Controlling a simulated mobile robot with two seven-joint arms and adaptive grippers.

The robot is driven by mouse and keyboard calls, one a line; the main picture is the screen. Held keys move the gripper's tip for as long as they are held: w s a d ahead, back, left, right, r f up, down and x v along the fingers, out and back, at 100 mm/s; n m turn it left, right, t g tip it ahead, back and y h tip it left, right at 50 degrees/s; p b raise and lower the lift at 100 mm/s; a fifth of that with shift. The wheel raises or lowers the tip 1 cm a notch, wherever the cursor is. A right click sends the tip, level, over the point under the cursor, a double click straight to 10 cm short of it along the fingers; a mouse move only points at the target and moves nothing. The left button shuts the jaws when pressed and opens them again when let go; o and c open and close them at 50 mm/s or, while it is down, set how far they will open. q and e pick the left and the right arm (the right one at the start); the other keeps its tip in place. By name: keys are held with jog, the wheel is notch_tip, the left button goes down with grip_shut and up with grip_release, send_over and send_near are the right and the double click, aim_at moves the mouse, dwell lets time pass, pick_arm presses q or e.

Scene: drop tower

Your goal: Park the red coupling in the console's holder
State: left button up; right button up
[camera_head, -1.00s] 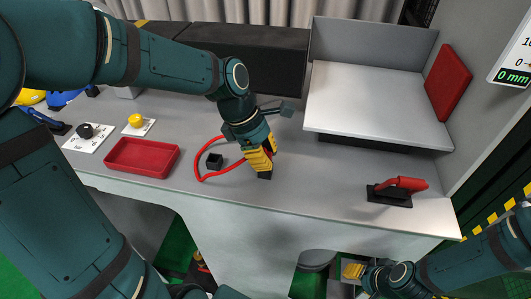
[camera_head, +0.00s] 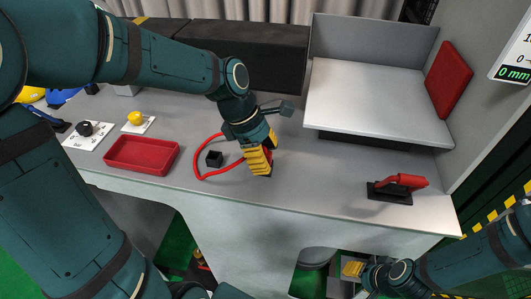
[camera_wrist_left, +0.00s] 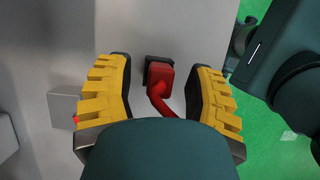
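The red coupling (camera_wrist_left: 161,75) stands between the fingers of my left gripper (camera_wrist_left: 163,92) in the left wrist view, with a red hose (camera_wrist_left: 162,103) running from it. Gaps show on both sides, so the gripper is open around the coupling. A dark square piece (camera_wrist_left: 153,60) shows behind it; I cannot tell whether this is a holder or the coupling's own base. In the head view, my left gripper (camera_head: 262,164) is low over the console's front edge, with some red by its fingertips. A small black open-topped box (camera_head: 214,159) sits left of it. My right gripper (camera_head: 352,270) is below the console.
The hose (camera_head: 197,163) loops on the console around the black box. A red tray (camera_head: 142,169) and a yellow button (camera_head: 135,118) are further left. A red-handled black block (camera_head: 390,193) stands at the right. A raised pale platform (camera_head: 372,100) fills the back right.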

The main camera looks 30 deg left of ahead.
pick_arm(q)
jog(key=shift+r, duration=0.1)
jog(key=v, duration=1.2)
jog(key=shift+a, duration=0.1)
jog(key=shift+s, duration=0.1)
